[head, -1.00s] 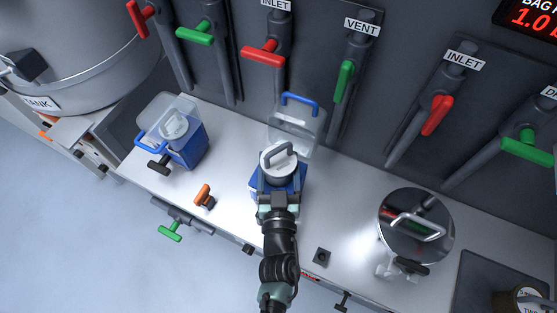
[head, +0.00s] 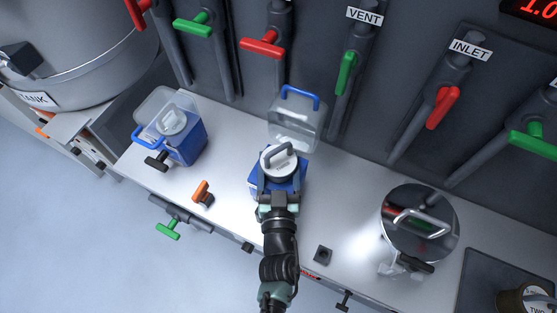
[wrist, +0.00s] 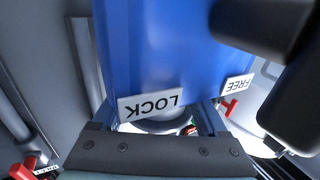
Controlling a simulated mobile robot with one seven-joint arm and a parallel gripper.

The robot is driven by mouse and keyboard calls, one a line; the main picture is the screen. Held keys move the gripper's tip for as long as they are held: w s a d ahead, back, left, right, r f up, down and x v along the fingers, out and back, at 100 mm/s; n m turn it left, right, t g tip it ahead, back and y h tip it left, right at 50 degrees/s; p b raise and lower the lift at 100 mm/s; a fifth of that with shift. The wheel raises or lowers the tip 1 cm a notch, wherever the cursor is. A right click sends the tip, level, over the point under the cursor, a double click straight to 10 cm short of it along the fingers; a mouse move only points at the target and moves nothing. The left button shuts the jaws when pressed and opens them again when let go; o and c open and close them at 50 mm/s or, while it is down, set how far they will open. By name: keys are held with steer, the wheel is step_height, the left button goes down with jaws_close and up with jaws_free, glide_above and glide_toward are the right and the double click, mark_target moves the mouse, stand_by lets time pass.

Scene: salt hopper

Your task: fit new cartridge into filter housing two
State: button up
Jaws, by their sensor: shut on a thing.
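The middle filter housing (head: 258,188) is a blue box on the bench with its clear, blue-handled lid (head: 296,122) standing open behind it. Its number is not readable. A white round cartridge (head: 280,167) with a grey arched handle is at its top opening, upright as far as I can see. My gripper (head: 278,190) reaches in from the front, shut on the cartridge; the exact grip is partly hidden. The wrist view shows the blue housing wall (wrist: 165,50) close up, with LOCK (wrist: 150,104) and FREE (wrist: 237,85) labels and a black lever (wrist: 285,75).
A second blue housing (head: 188,148) with an open lid stands left. An orange handle (head: 202,193) sits between them. A steel round vessel (head: 420,240) stands right, and a cup marked TWO (head: 535,298) is in the dark tray. Pipes with red and green valves line the back wall.

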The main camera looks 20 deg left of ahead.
steer(key=shift+f+b, duration=0.55)
steer(key=shift+f, duration=0.15)
steer(key=o, duration=1.5)
steer(key=shift+s, duration=0.1)
steer(key=shift+f, duration=0.15)
